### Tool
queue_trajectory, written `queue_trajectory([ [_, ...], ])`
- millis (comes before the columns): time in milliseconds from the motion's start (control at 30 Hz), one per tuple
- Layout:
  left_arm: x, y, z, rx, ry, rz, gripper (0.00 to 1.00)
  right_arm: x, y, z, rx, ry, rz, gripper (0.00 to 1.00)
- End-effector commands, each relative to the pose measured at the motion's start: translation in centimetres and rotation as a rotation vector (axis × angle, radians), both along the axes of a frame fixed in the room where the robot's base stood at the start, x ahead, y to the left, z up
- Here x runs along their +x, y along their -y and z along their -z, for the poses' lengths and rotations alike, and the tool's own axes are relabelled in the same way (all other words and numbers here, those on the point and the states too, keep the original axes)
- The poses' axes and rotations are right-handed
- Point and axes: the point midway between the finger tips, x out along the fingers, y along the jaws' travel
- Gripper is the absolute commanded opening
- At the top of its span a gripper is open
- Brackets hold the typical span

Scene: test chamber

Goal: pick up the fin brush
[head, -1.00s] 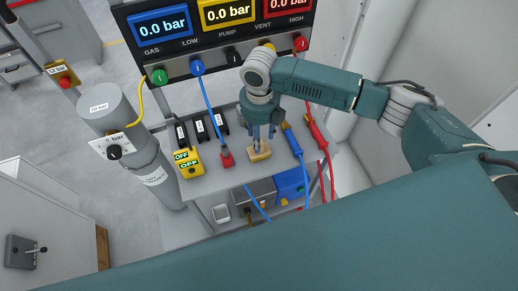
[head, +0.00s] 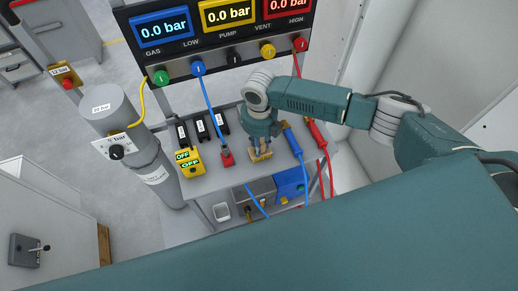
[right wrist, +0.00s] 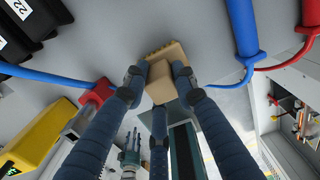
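The fin brush is a small tan block with a raised grip and a toothed edge (right wrist: 163,80). It sits on the grey bench top; in the head view it shows just under my right gripper (head: 261,156). My right gripper (right wrist: 158,76) points down at it, with fingertips on both sides of the raised grip and a third finger on the near side. The fingertips are very close to the grip; I cannot tell whether they press on it. The brush still looks flat on the bench.
A red block with a blue cable (head: 227,158) stands left of the brush. Blue (head: 291,139) and red (head: 316,133) cabled tools lie to its right. A yellow box (head: 188,163) and several black clips are farther left. The gauge panel (head: 215,45) rises behind.

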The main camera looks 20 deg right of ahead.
Motion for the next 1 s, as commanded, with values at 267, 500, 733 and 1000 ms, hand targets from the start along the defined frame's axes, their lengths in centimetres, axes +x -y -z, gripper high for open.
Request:
queue_trajectory([
  [267,0.0,0.0,0.0,0.000,0.000,0.000,0.40,0.0,0.0,0.0,0.000,0.001,0.000,0.00],
  [500,0.0,0.0,0.1,0.001,0.000,0.000,0.40,0.1,0.0,-0.8,0.001,0.003,0.000,0.00],
  [733,0.0,-0.1,0.4,0.001,0.001,0.000,0.40,0.2,0.0,-4.5,0.002,0.006,-0.001,0.00],
  [1000,0.0,-0.1,1.3,0.001,0.001,0.000,0.40,0.2,0.0,-12.3,0.001,0.008,-0.001,0.00],
])
